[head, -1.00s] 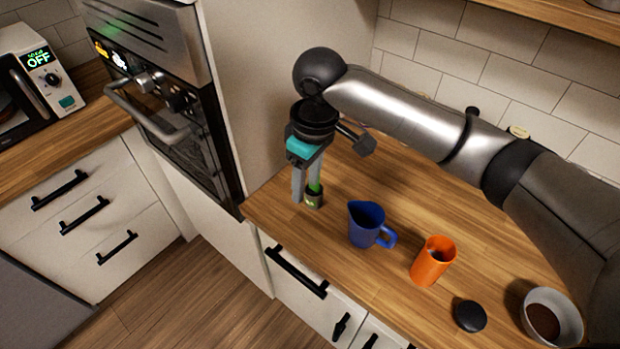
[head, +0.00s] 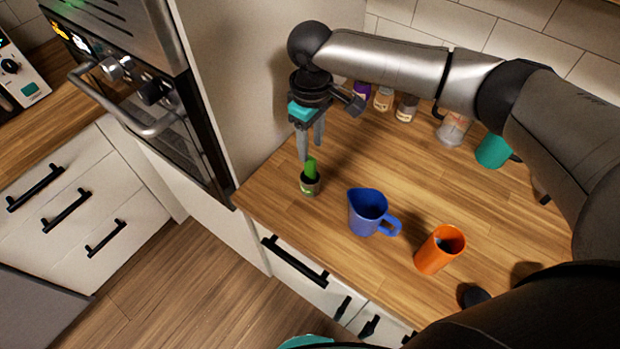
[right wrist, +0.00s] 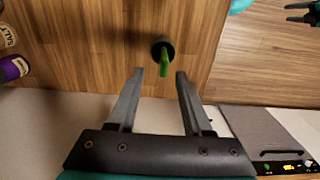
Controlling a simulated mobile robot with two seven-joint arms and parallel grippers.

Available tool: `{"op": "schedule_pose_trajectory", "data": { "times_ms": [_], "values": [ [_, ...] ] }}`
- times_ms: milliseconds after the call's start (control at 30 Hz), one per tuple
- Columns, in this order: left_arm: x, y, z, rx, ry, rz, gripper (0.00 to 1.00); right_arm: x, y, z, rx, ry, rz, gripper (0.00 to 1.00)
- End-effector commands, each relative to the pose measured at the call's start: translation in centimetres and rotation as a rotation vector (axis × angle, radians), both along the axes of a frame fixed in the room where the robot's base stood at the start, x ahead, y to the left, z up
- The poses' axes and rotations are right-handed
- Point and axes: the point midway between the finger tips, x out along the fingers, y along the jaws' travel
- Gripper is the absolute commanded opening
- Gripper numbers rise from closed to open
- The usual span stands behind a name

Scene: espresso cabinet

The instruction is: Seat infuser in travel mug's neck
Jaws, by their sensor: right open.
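My right gripper (head: 311,150) is open and empty, pointing down above a small dark cup-shaped piece with a green upright part (head: 310,182). This piece, possibly the infuser, stands upright on the counter near its left edge. In the right wrist view it (right wrist: 164,58) lies just beyond the open fingertips (right wrist: 159,74), apart from them. An orange cylinder (head: 438,252), perhaps the travel mug, stands upright at the right front; its inside is dark and I cannot tell what is in it. A dark gripper-like shape (right wrist: 302,12), possibly my left gripper, shows at the right wrist view's top right corner.
A blue pitcher (head: 366,214) stands between the green piece and the orange cylinder. A black disc (head: 472,296) is partly hidden by my arm. Spice jars (head: 383,98) and a teal mug (head: 493,151) stand at the back. A tall panel (head: 235,90) borders the counter's left.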

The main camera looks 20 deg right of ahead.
Motion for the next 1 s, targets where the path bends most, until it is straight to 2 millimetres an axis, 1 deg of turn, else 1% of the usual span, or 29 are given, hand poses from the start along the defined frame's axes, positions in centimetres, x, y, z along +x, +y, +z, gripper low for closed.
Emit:
{"op": "schedule_pose_trajectory", "data": {
  "times_ms": [133, 200, 400, 500, 700, 733, 767, 1000],
  "values": [
    [1.2, -0.1, 0.2, -0.002, -0.02, 0.0, 0.49, -0.2, 0.1, -1.0, -0.001, 0.003, 0.001, 0.5],
    [1.6, -0.1, 0.4, -0.003, -0.026, 0.0, 0.49, -0.4, 0.2, -2.0, -0.002, 0.005, 0.001, 0.5],
    [1.6, -0.1, 0.4, -0.003, -0.028, 0.001, 0.49, -0.6, 0.3, -4.8, -0.001, 0.002, 0.0, 0.5],
    [1.6, -0.1, 0.3, -0.003, -0.026, 0.001, 0.49, -0.5, 0.3, -5.4, 0.0, 0.0, 0.0, 0.5],
    [1.3, -0.1, 0.3, -0.003, -0.021, 0.001, 0.49, -0.5, 0.3, -5.5, 0.0, 0.0, 0.0, 0.5],
    [1.2, -0.1, 0.3, -0.002, -0.02, 0.001, 0.49, -0.5, 0.3, -5.5, 0.0, 0.0, 0.0, 0.49],
    [1.2, -0.1, 0.3, -0.002, -0.02, 0.002, 0.49, -0.5, 0.3, -5.5, 0.0, 0.0, 0.0, 0.46],
    [0.9, -0.1, 0.3, -0.002, -0.016, 0.002, 0.49, -0.5, 0.3, -5.4, 0.0, 0.0, 0.0, 0.18]
  ]
}}
